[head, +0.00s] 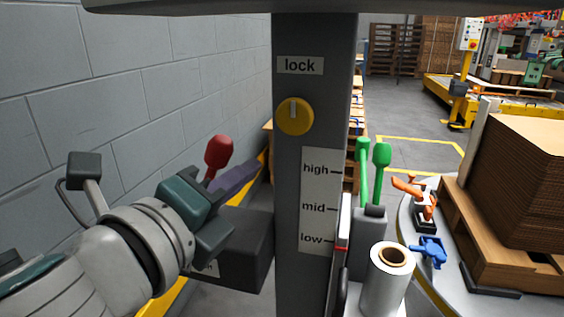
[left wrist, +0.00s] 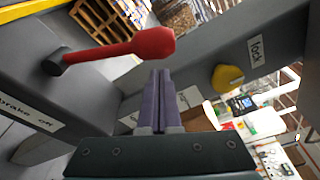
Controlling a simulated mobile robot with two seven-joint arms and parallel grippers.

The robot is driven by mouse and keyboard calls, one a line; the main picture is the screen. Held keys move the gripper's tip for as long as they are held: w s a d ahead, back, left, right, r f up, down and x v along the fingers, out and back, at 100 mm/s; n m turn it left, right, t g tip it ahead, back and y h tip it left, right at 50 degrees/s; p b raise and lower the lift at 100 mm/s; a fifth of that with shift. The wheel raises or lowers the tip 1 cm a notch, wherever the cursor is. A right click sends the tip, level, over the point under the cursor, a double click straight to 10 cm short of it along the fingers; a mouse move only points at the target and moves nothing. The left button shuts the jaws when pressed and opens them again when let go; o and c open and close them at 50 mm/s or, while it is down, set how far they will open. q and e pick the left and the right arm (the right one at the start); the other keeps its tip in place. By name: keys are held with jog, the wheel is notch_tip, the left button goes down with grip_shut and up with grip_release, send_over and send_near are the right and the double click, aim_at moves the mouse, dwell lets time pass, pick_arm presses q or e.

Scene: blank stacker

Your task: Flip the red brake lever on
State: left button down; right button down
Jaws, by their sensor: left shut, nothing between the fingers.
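The red brake lever (head: 218,155) sticks up from a dark grey box (head: 245,252) on the left side of the column in the head view. In the left wrist view the red lever (left wrist: 130,48) runs from a dark pivot on the box to a thick red knob. A label reading "brake" and "off" (left wrist: 30,112) is on the box there. My left gripper (head: 240,178) is shut and empty, its purple fingers beside the lever. In the left wrist view the fingertips (left wrist: 160,75) are just below the knob; I cannot tell whether they touch it. My right gripper is not in view.
The grey column (head: 313,280) carries a yellow lock knob (head: 294,116) and a high-mid-low scale. Green levers (head: 381,160) and a film roll (head: 385,280) stand to its right. A block wall (head: 130,90) is close on the left. A loaded pallet (head: 500,240) stands far right.

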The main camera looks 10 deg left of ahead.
pick_arm(q)
jog(key=shift+s+a+r, duration=0.15)
jog(key=shift+a+r, duration=0.1)
jog(key=shift+a, duration=0.35)
jog(key=shift+a+r, duration=0.1)
jog(key=shift+a+r+n, duration=0.15)
jog(key=shift+a+n, duration=0.05)
jog(key=shift+n, duration=0.1)
